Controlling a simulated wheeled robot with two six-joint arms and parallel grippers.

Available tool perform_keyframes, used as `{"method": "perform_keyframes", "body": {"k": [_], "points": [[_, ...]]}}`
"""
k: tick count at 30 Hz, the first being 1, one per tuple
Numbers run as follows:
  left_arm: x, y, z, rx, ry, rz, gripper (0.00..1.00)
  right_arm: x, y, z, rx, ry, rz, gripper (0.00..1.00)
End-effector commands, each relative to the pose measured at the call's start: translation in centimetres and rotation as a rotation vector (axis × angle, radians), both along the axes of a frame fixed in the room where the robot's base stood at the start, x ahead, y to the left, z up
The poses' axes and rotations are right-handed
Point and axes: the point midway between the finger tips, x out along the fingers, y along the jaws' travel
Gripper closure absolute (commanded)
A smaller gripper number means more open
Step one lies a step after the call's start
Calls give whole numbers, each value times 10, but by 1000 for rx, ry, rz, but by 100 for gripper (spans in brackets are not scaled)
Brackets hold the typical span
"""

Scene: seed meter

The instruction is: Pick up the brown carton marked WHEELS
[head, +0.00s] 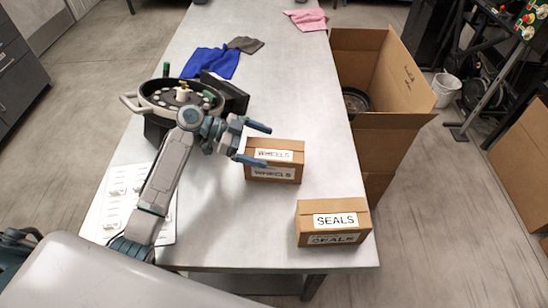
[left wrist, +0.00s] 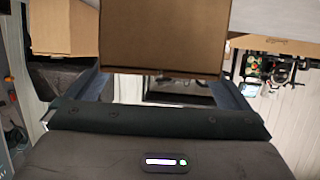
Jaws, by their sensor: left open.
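The brown carton marked WHEELS (head: 272,174) stands upright on the table, with white labels on its top and front. My left gripper (head: 267,147) is open at the carton's left end in the head view. One finger is toward the carton's back edge and the other overlaps its left front part. In the left wrist view, a plain brown carton face (left wrist: 150,35) lies ahead, between the lines of the two open fingers (left wrist: 160,88). Whether the fingers touch the carton cannot be told. My right gripper is not in view.
A carton marked SEALS (head: 311,238) stands at the table's (head: 235,235) front right. A round seed meter (head: 160,97) stands behind my left arm. Blue (head: 208,64), grey (head: 245,44) and pink (head: 306,19) cloths lie farther back. A large open box (head: 385,122) stands right of the table.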

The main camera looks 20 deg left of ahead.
Motion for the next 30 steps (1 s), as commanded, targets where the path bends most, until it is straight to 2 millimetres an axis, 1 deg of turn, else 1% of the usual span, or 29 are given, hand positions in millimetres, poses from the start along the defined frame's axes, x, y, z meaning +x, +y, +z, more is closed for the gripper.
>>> {"method": "perform_keyframes", "body": {"k": [1, 3, 6, 14, 15, 20, 21, 23, 24, 27, 30], "points": [[-1, -9, 1, -3, 1, -1, 0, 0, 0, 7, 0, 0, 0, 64], [2, -17, -5, -3, 0, -1, 0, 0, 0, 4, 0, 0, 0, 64], [3, -24, -8, -1, 0, 0, 0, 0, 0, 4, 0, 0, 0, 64], [3, -25, -10, 1, 0, 0, 0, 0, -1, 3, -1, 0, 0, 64], [3, -25, -10, 1, 0, 0, 8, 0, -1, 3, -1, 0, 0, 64], [3, -25, -10, 1, 0, 0, 39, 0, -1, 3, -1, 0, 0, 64], [3, -25, -10, 1, 0, 0, 47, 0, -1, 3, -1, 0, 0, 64], [3, -25, -10, 1, 0, 0, 59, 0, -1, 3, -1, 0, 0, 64], [3, -25, -10, 1, 0, 0, 67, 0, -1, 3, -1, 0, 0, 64], [3, -25, -10, 1, 0, 0, 85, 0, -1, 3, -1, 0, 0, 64], [3, -25, -8, -1, -2, -1, 85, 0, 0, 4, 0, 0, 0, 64]]}}
